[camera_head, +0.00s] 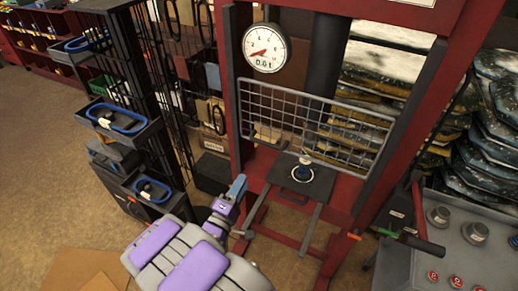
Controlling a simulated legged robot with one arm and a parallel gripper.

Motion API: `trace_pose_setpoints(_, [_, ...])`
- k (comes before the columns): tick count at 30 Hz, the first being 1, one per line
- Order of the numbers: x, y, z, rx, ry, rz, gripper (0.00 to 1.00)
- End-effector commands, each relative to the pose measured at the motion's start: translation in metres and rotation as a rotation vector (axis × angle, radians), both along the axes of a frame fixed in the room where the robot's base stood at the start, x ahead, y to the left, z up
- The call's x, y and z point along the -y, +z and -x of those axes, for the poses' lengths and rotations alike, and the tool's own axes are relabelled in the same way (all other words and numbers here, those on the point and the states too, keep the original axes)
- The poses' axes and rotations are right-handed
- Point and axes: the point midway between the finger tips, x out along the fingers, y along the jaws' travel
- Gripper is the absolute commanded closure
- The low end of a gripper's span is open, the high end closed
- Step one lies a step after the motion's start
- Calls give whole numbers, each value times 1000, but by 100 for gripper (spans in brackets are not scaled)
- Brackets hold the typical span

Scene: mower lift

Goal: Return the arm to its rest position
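My arm, grey with purple panels, reaches up from the bottom of the head view. My gripper (237,188) is at its far end, a small blue-grey shape in front of the left post of a red press frame (228,75). It appears to the left of a dark plate (318,184) on the press, with a small round part (302,172) on it. No object shows clearly in the gripper. Its fingers are too small and overlapped to tell whether they are open or shut.
A round gauge (265,48) and a wire mesh guard (285,115) are on the press. A dark rack with grey bins (122,122) stands at left. A grey control panel (455,250) with knobs and red buttons is at lower right. Brown floor (50,170) is open at left.

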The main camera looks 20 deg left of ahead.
Motion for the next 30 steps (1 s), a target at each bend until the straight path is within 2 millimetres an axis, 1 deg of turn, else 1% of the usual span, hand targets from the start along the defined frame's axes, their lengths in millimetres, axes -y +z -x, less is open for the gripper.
trace_pose_setpoints(5, [0, 0, -2, -6, 1, -8, 62])
trace_pose_setpoints(8, [2, -3, -13, -51, 7, -63, 62])
trace_pose_setpoints(11, [5, -10, -34, -154, 24, -182, 62])
trace_pose_setpoints(15, [10, -15, -66, -343, 56, -419, 62])
trace_pose_setpoints(19, [17, -16, -82, -520, 79, -623, 62])
trace_pose_setpoints(22, [26, -12, -87, -648, 86, -762, 62])
trace_pose_setpoints(25, [38, -6, -85, -772, 85, -886, 62])
trace_pose_setpoints(28, [54, 3, -78, -891, 70, -991, 62])
trace_pose_setpoints(30, [69, 9, -68, -972, 48, -1054, 62])
